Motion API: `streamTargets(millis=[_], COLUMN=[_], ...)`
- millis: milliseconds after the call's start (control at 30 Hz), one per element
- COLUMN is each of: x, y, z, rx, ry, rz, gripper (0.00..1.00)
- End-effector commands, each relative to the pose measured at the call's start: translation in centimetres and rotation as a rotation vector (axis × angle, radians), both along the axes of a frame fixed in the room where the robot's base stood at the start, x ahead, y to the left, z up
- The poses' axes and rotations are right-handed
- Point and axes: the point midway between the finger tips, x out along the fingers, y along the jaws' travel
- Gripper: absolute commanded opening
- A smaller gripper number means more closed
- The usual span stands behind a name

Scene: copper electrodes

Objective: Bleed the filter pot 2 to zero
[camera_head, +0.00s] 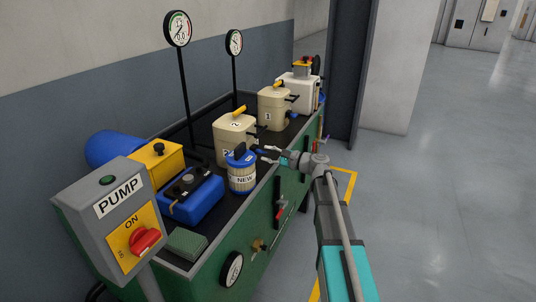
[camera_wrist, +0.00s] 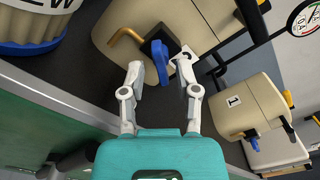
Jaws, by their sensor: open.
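Filter pot 2 (camera_head: 232,127) is a beige canister with a yellow lever on top, standing on the bench. In the wrist view its beige body (camera_wrist: 115,22) fills the upper middle, with a brass spout (camera_wrist: 126,36) and a blue valve handle (camera_wrist: 159,62) on a black block. My gripper (camera_head: 266,154) is beside the pot's lower right side in the head view. In the wrist view my gripper (camera_wrist: 161,62) is open, with the blue handle between its fingertips. I cannot tell whether a finger touches it. Two dial gauges (camera_head: 177,28) stand on poles behind; their readings are too small to tell.
A jar marked NEW (camera_head: 241,182) stands close in front of pot 2. Pot 1 (camera_head: 271,108) stands behind, and shows at right in the wrist view (camera_wrist: 232,112). The PUMP box (camera_head: 115,222) with a red knob is at near left. Open floor (camera_head: 450,180) lies to the right.

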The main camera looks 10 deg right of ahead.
Motion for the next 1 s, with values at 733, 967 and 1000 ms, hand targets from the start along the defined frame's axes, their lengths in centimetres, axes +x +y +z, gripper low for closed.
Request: streamTargets(millis=[733, 967, 1000], x=[0.48, 0.48, 0.48], y=[0.59, 0.56, 0.56], z=[0.03, 0.03, 0.03], rx=[0.000, 0.000, 0.000], ry=[0.000, 0.000, 0.000], rz=[0.000, 0.000, 0.000], gripper=[0.41, 0.14, 0.06])
